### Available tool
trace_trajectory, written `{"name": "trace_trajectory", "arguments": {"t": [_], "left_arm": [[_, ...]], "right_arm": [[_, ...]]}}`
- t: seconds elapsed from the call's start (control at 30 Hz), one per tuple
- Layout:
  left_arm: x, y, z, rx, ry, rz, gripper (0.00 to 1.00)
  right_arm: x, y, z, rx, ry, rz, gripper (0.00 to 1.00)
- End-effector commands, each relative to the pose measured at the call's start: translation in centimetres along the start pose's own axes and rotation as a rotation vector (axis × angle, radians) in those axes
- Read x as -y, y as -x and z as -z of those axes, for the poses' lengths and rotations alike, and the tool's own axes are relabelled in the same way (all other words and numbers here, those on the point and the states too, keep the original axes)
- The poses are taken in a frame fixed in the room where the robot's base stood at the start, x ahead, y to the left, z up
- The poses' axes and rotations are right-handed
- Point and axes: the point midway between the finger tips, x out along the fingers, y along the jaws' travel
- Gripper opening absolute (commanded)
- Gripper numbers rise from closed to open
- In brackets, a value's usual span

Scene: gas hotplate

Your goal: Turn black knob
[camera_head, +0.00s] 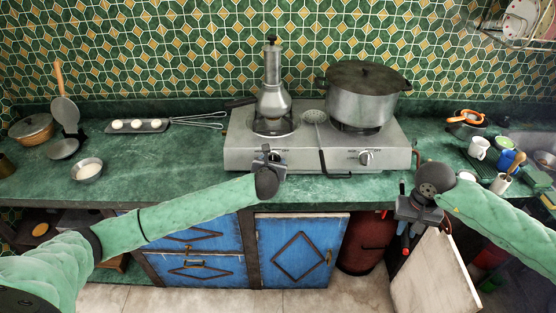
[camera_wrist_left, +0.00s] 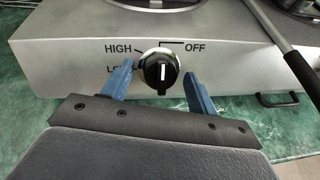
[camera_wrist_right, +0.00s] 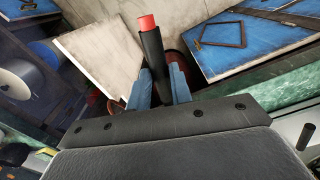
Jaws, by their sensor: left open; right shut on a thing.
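The black knob (camera_wrist_left: 160,68) sits on the silver front panel of the gas hotplate (camera_head: 236,152). Its white mark points straight up, below the line marked OFF; HIGH and LOW are printed to its left. My left gripper (camera_wrist_left: 159,82) is open, one blue finger on each side of the knob with gaps visible. In the head view my left gripper (camera_head: 270,158) largely hides this knob. My right gripper (camera_wrist_right: 162,88) is shut on a black rod with a red tip (camera_wrist_right: 153,55), held in front of the counter, right of the hotplate.
A second knob (camera_head: 366,157) is on the panel's right side. A dark handle (camera_wrist_left: 285,58) crosses the left wrist view's right side. A cabinet door (camera_head: 432,275) hangs open below my right gripper.

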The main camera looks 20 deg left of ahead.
Motion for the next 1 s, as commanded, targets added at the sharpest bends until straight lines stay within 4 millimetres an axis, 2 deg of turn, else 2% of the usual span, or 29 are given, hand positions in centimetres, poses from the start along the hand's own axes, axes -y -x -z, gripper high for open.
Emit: {"name": "trace_trajectory", "arguments": {"t": [0.3, 0.37, 0.53, 0.83, 1.0], "left_arm": [[0.03, -0.25, 0.01, 0.0, 0.0, 0.001, 0.59], [0.03, -0.24, 0.01, 0.0, 0.0, 0.001, 0.49], [0.02, -0.24, 0.02, 0.0, 0.0, 0.001, 0.16], [0.08, -0.21, 0.06, 0.001, 0.023, -0.003, 0.14], [0.13, -0.2, 0.11, 0.005, 0.093, -0.014, 0.14]], "right_arm": [[0.01, 0.06, 0.0, 0.0, 0.0, 0.0, 0.0], [0.01, 0.06, 0.0, 0.0, 0.0, 0.0, 0.0], [0.01, 0.07, 0.0, 0.0, 0.0, 0.0, 0.0], [0.01, 0.09, 0.0, 0.0, 0.0, 0.0, 0.0], [0.01, 0.15, 0.0, 0.0, 0.0, 0.0, 0.0]]}}
